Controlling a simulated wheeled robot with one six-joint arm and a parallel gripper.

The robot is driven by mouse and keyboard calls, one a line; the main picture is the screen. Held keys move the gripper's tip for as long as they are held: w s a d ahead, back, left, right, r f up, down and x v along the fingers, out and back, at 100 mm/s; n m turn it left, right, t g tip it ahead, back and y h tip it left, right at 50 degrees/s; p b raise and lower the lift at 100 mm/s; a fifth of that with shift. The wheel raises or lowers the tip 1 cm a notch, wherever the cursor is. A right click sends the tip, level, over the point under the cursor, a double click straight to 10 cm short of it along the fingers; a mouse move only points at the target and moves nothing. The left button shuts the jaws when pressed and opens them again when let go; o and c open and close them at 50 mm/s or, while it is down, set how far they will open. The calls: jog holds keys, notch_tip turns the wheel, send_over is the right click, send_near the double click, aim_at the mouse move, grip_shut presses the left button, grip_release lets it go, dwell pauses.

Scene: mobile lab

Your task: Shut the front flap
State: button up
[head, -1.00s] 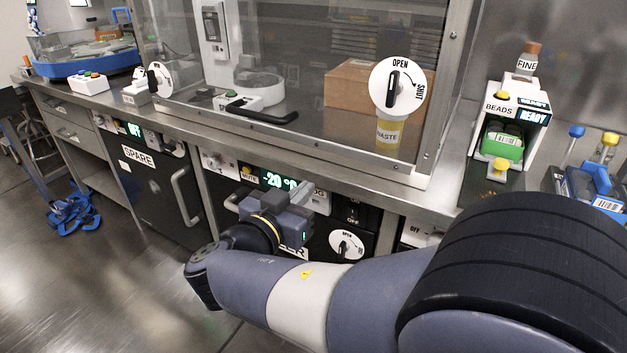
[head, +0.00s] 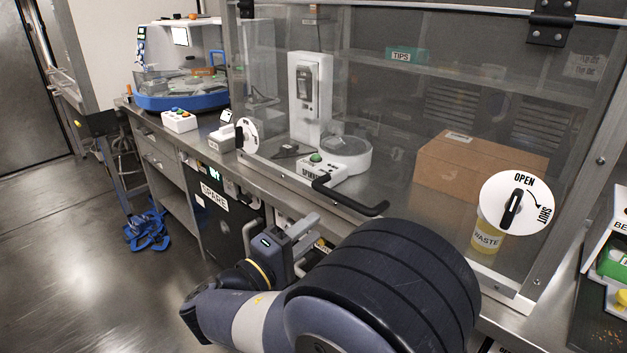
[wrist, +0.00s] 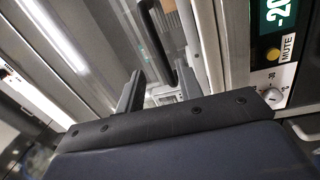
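The front flap (head: 410,110) is the large clear panel of the bench enclosure, with metal hinges at its top edge in the head view. A black bar handle (head: 350,199) sticks out near its lower edge. A white dial (head: 516,204) marked OPEN and SHUT sits at its lower right, its black grip close to upright near OPEN. I cannot tell whether the flap's lower edge is fully seated. My gripper (head: 305,230) is below and left of the handle, apart from it. In the wrist view its fingers (wrist: 158,85) are spread and empty, with a dark bar beyond them.
Inside the enclosure are a cardboard box (head: 475,165), a yellow WASTE jar (head: 487,236) and a spinner (head: 344,154). A second dial (head: 248,135) is at the left. Cabinets lie below the bench edge. Open floor (head: 85,270) is at left.

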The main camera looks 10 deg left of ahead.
aim_at(338, 201)
jog(key=shift+n, duration=0.5)
jog(key=x, duration=1.1)
jog(key=shift+w+a+r, duration=0.2)
jog(key=shift+a+r, duration=0.05)
jog(key=shift+a, duration=0.15)
jog(key=shift+c, duration=0.2)
grip_shut()
